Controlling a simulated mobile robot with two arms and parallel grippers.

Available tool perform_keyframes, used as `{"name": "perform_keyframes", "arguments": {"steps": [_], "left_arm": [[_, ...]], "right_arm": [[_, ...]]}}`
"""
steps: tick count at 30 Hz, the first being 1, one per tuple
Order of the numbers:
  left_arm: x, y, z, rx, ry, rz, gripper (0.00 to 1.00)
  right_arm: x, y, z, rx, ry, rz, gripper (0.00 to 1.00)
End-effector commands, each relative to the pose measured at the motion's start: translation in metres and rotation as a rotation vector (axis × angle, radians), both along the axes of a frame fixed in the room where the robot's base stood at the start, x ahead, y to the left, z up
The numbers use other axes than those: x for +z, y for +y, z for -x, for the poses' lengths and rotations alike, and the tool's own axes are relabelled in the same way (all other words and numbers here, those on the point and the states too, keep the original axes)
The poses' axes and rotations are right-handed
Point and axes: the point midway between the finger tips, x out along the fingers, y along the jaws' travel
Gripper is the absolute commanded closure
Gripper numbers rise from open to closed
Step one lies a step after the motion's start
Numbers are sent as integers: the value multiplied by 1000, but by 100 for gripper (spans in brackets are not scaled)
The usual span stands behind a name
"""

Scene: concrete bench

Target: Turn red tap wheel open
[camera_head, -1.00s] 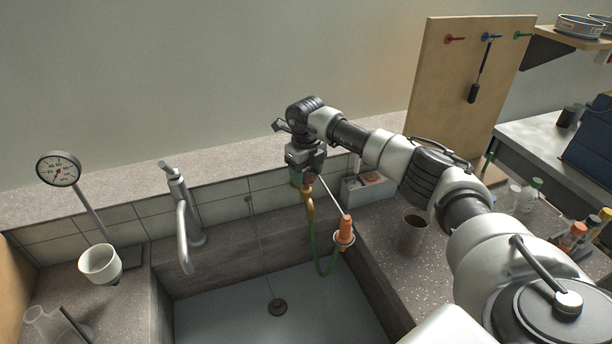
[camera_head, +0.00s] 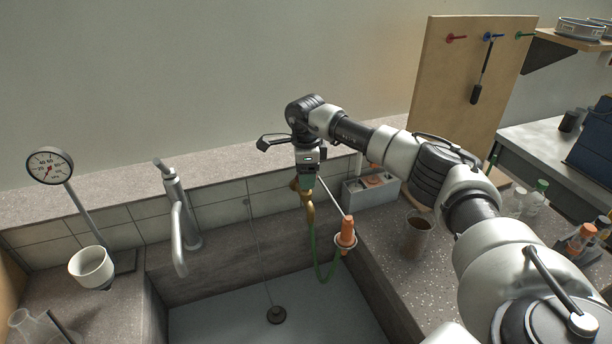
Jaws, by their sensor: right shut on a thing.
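My right arm reaches in from the right, and its gripper (camera_head: 306,178) points down at the brass tap (camera_head: 309,206) on the back wall of the sink. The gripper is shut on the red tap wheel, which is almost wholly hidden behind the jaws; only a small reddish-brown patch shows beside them. A green hose (camera_head: 314,250) hangs from the tap into the sink. My left gripper is not in view.
An orange nozzle (camera_head: 346,233) sits at the sink's right edge, close to the gripper. A grey swan-neck faucet (camera_head: 180,225) stands left. A dial gauge (camera_head: 50,166), white cup (camera_head: 91,267) and brown beaker (camera_head: 414,235) flank the sink (camera_head: 230,310).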

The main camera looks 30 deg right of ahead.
Motion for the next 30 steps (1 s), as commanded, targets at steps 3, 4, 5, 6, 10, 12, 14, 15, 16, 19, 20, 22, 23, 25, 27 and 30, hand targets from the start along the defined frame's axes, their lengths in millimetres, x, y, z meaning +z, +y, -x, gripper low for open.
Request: {"name": "perform_keyframes", "arguments": {"steps": [3, 4, 5, 6, 10, 12, 14, 15, 16, 19, 20, 22, 23, 25, 27, 30], "left_arm": [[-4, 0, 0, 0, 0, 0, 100], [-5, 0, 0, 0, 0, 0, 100], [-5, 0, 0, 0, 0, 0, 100], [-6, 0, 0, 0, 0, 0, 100], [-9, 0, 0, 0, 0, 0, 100], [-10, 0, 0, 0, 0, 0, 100], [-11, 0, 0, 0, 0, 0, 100], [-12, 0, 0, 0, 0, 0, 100], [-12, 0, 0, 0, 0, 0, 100], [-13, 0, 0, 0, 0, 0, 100], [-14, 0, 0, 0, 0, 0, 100], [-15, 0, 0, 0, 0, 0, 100], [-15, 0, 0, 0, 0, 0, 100], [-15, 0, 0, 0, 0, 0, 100], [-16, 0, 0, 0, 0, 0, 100], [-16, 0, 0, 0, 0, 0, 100]], "right_arm": [[1, 0, -1, 109, -6, 0, 67], [1, 0, -1, 138, -6, 0, 67], [1, 0, -1, 166, -6, 0, 67], [1, 0, -1, 204, -6, 0, 67], [1, 0, -1, 327, -7, -1, 67], [2, 0, -1, 392, -7, -1, 67], [2, 0, -1, 446, -7, -1, 67], [2, 0, -1, 481, -7, 0, 67], [2, 0, -1, 507, -7, 0, 67], [2, -1, -1, 587, -7, 0, 67], [2, -1, -1, 609, -6, 0, 67], [2, -1, -1, 657, -6, 0, 67], [2, -1, -1, 676, -6, 0, 67], [2, -1, -1, 715, -7, 1, 67], [2, -1, -1, 749, -7, 1, 67], [3, -1, -1, 787, -7, 1, 67]]}}
